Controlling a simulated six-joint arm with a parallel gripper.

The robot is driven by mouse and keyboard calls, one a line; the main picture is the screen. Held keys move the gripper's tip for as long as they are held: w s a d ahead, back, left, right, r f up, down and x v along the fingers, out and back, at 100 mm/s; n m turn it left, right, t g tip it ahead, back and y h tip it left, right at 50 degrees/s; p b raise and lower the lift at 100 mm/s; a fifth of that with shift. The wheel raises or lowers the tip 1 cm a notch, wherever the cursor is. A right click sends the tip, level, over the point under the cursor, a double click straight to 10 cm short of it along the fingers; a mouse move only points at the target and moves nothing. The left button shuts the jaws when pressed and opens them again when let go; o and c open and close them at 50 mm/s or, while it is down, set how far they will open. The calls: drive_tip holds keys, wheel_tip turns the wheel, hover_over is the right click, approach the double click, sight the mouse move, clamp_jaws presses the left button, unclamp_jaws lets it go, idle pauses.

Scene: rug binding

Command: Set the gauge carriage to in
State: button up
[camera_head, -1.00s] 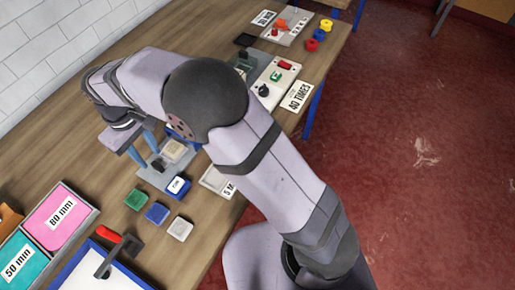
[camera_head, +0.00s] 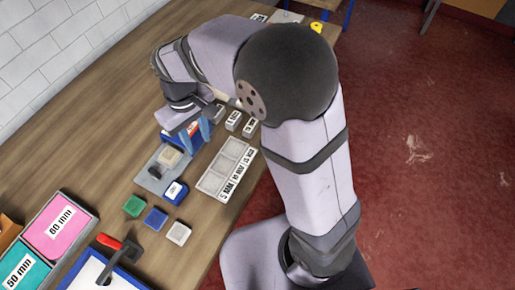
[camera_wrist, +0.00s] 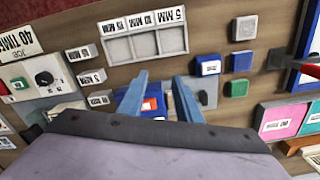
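My gripper (camera_head: 195,136) has two blue fingers set apart, with nothing seen held between them. The wrist view shows the spread fingers (camera_wrist: 160,78) above a blue body with a white and orange top (camera_wrist: 153,101), partly hidden by my wrist.
An empty three-compartment tray (camera_head: 212,181) labelled in mm lies to the right. Several labelled blocks (camera_wrist: 92,77) stand beside it. Green (camera_head: 134,206), blue (camera_head: 156,217) and pale (camera_head: 178,233) blocks sit nearer. A red-handled tool (camera_head: 109,241) and pink bin (camera_head: 59,222) are at lower left.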

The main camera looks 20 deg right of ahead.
drive_tip(key=s+d+m+p, duration=0.2)
drive_tip(key=s+d+m, duration=0.2)
drive_tip(key=s+d, duration=0.5)
drive_tip(key=shift+d+r+p, duration=0.25)
drive_tip(key=shift+d+p, duration=0.1)
drive_tip(key=shift+d, duration=1.95)
drive_tip(key=n+b, duration=0.2)
drive_tip(key=n, duration=0.5)
hover_over(153, 171)
drive_tip(key=d, duration=0.1)
wheel_tip(153, 171, down, 3)
drive_tip(key=shift+f, duration=0.2)
drive_tip(key=shift+a+f+n, duration=0.1)
drive_tip(key=shift+a+n, duration=0.2)
drive_tip(key=shift+a, duration=0.25)
drive_tip(key=shift+d+f+p, duration=0.1)
drive_tip(key=shift+f+p, duration=1.15)
drive_tip(key=shift+f, duration=2.35)
drive_tip(key=shift+c, duration=0.3)
